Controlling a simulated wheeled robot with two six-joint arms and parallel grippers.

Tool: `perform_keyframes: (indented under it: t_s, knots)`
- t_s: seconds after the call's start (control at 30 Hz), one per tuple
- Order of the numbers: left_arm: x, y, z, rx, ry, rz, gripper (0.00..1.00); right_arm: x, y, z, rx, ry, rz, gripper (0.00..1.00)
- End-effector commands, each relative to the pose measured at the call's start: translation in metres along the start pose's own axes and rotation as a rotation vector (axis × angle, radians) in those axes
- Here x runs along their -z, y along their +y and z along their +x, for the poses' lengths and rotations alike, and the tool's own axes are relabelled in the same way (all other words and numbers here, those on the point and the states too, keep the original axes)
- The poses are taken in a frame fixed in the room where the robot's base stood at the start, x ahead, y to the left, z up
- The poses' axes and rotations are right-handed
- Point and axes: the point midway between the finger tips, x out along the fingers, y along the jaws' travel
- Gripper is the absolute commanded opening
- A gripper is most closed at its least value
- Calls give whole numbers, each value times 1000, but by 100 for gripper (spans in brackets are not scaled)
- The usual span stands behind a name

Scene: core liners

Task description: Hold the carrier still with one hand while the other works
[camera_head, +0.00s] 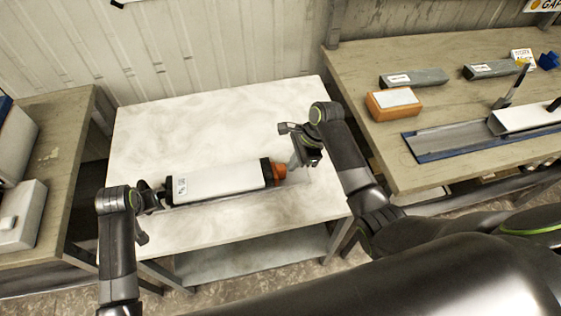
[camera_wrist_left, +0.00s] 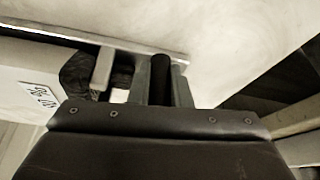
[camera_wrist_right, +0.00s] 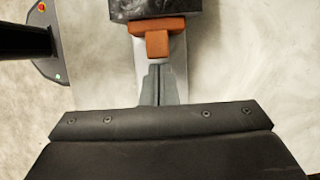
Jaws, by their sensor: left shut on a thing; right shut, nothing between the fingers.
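A long white liner (camera_head: 220,181) with black ends and a label lies on the white table, on what looks like a thin grey carrier (camera_head: 240,195). An orange cap (camera_head: 279,171) sticks out at its right end. My left gripper (camera_head: 152,199) is at the left end. In the left wrist view it is shut on a dark upright post (camera_wrist_left: 160,80) beside the grey carrier edge (camera_wrist_left: 105,37). My right gripper (camera_head: 293,161) is shut and empty at the orange end. In the right wrist view its closed fingertips (camera_wrist_right: 158,85) point at the orange cap (camera_wrist_right: 157,40); contact is unclear.
The white table (camera_head: 230,115) is clear behind the liner. The right bench (camera_head: 370,60) holds an orange box (camera_head: 393,103), grey blocks (camera_head: 413,78) and a blue-edged rack (camera_head: 440,150). Pale boxes (camera_head: 20,215) stand on the left bench. A wall runs behind.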

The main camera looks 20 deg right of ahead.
Motion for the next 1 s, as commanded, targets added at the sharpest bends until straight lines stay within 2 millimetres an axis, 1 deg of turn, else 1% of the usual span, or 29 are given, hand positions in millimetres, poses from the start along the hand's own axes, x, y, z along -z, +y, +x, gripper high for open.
perform_keyframes:
  t_s: [0.17,0.2,0.4,0.5,0.6,0.73,1.0]
  knots:
    - [1,2,0,-6,1,-3,0,36,0,-14,2,13,5,0]
    - [1,2,-1,-6,1,-3,0,34,-2,-25,8,11,1,0]
    - [1,1,0,-5,2,-3,0,33,-2,-72,7,13,0,0]
    - [1,1,0,-4,2,-3,0,33,-1,-89,5,13,1,0]
    - [1,1,0,-3,2,-3,0,32,-1,-102,4,12,2,0]
    - [1,1,0,-3,2,-2,0,32,-1,-111,3,11,2,0]
    - [1,0,-1,-1,2,-2,0,32,0,-113,1,11,3,0]
